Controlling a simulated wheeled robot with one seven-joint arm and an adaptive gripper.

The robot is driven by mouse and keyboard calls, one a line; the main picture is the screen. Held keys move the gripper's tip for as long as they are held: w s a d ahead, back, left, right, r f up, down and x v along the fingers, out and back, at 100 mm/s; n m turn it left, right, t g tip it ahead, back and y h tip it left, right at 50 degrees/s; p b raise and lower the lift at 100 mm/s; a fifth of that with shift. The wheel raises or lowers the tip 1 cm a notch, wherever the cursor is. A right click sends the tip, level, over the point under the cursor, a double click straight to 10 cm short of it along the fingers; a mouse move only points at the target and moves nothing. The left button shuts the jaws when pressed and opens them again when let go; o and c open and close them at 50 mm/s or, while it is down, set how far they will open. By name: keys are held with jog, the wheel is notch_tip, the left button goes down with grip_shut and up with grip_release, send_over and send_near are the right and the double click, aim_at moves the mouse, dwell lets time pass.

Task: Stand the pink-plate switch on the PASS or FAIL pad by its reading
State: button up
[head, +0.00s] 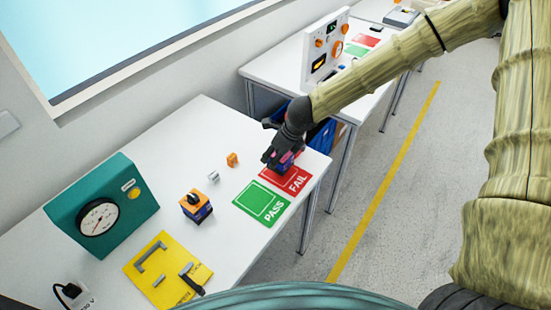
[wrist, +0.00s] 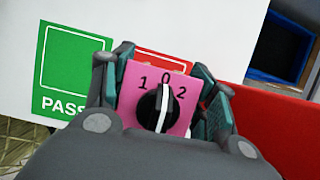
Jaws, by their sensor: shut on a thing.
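The pink-plate switch (wrist: 143,103) is between the fingers of my gripper (wrist: 163,98), which is shut on it. Its plate reads 1, 0 and 2, and the black knob's white line points up to 0. In the head view my gripper (head: 283,148) is over the red FAIL pad (head: 298,182), with a bit of the switch showing below; I cannot tell whether it touches the pad. The green PASS pad (head: 262,203) is bare, beside the FAIL pad. The teal meter box (head: 140,185) with a round dial stands at the left; its needle is too small to read.
An orange-plate switch (head: 196,206) stands mid-table. A small orange block (head: 232,159) and a grey piece (head: 213,177) lie behind it. A yellow fixture plate (head: 168,272) lies at the front left. A blue bin (head: 321,137) is beyond the table's edge.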

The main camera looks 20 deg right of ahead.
jog(key=shift+d+f, duration=0.1)
jog(key=shift+f, duration=1.55)
jog(key=shift+f, duration=0.15)
jog(key=o, duration=1.2)
jog(key=shift+o, duration=0.2)
jog(key=shift+r, duration=0.2)
jog(key=shift+s+d+r, duration=0.15)
jog(key=shift+s+r, duration=0.05)
jog(key=shift+r, duration=0.45)
jog(key=shift+v, duration=5.25)
